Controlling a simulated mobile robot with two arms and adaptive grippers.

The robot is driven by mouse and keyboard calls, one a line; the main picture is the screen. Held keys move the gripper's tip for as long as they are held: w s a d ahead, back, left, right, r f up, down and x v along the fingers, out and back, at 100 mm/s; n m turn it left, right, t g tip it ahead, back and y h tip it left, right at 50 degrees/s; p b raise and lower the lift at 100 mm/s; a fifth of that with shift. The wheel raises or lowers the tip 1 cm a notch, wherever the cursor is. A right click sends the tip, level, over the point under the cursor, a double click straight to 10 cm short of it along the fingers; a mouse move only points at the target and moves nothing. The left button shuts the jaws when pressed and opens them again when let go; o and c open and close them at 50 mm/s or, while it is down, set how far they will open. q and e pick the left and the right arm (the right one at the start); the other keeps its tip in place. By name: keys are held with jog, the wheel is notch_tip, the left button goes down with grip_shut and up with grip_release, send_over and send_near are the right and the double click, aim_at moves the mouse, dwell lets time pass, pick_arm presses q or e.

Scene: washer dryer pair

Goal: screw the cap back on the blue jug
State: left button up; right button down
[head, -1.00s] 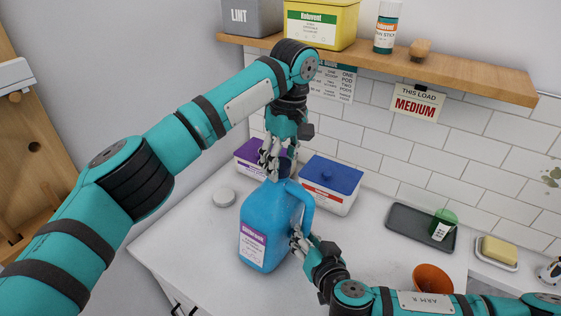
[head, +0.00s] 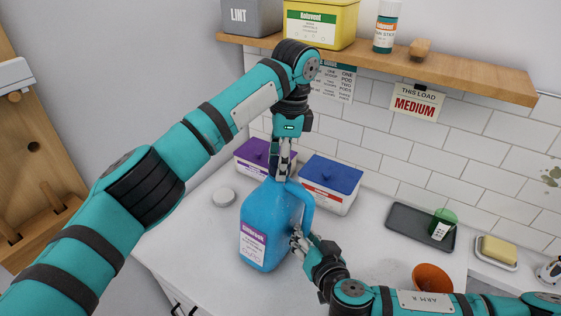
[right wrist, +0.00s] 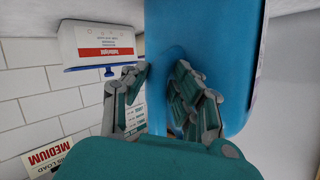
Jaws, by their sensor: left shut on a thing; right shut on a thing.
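The blue jug (head: 265,228) stands upright on the white worktop, with a purple and white label on its front and its handle to the right. My left gripper (head: 283,174) points straight down over the jug's mouth, shut on the cap, which its fingers almost wholly hide. I cannot tell how the cap sits on the neck.
Behind the jug stand a purple-lidded box (head: 255,152) and a blue-lidded box (head: 331,180). To the right are a dark tray (head: 408,228) with a green item, an orange bowl (head: 432,279) and soap (head: 498,249). A shelf (head: 460,75) hangs above.

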pick_arm(q)
jog(key=m, duration=0.4)
jog(key=shift+w+a, duration=0.1)
jog(key=m, duration=0.6)
jog(key=o, duration=1.4)
jog(key=r, duration=0.4)
jog(key=d+r, duration=0.1)
jog(key=r, duration=0.6)
jog(key=shift+w+d+r, duration=0.15)
jog(key=shift+d+r, duration=0.2)
jog(key=shift+r, duration=0.05)
pick_arm(e)
jog(key=c, duration=1)
grip_release()
